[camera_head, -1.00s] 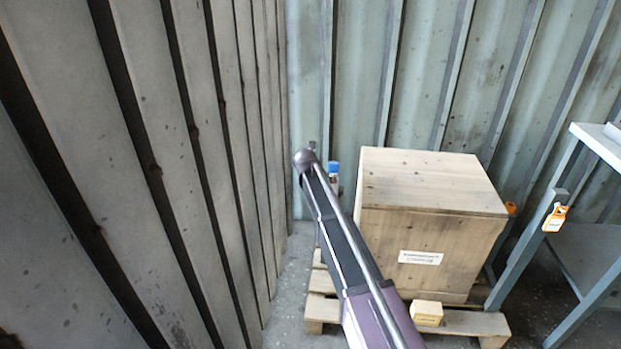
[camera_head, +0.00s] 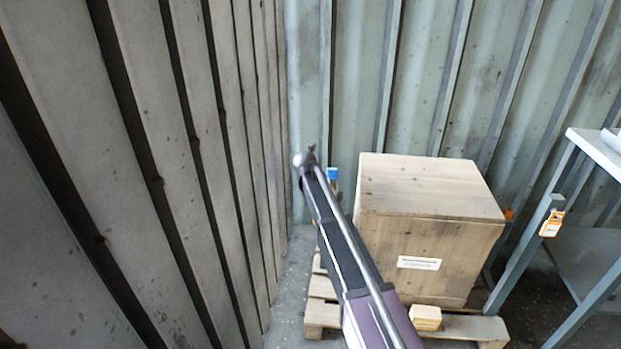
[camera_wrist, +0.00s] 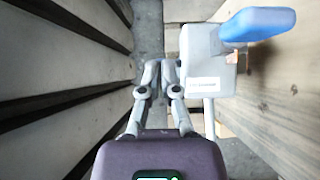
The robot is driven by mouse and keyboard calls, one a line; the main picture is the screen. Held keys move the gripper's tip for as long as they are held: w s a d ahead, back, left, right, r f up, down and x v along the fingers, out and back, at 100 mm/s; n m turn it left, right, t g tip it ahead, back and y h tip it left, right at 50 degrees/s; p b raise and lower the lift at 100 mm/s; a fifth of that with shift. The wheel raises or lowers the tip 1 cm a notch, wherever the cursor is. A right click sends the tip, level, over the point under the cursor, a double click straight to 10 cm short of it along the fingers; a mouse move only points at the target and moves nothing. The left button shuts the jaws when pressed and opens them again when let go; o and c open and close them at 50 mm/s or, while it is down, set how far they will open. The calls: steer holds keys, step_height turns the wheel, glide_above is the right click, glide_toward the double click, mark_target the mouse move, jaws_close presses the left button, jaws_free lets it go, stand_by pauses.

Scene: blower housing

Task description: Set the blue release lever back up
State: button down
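The blue release lever (camera_wrist: 258,24) is in the top right of the wrist view. It sticks out to the right from a grey housing (camera_wrist: 208,72) with a white label. In the head view only a small blue patch of the lever (camera_head: 332,174) shows, just right of my arm's end. My gripper (camera_wrist: 160,70) is left of the housing in the wrist view. Its two fingertips are close together with nothing visible held between them. The lever appears apart from the fingers. In the head view my arm's end hides most of the housing.
A wooden crate (camera_head: 430,240) on a pallet (camera_head: 465,326) stands right of my arm, with a small wooden block (camera_head: 426,317) in front. A corrugated wall (camera_head: 130,180) runs close on the left, another behind. A metal table (camera_head: 600,150) with an orange tag stands at right.

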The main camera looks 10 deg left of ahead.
step_height(320, 180, up, 10)
steer(key=p, duration=0.9)
steer(key=shift+f+p, duration=0.25)
steer(key=shift+p, duration=0.1)
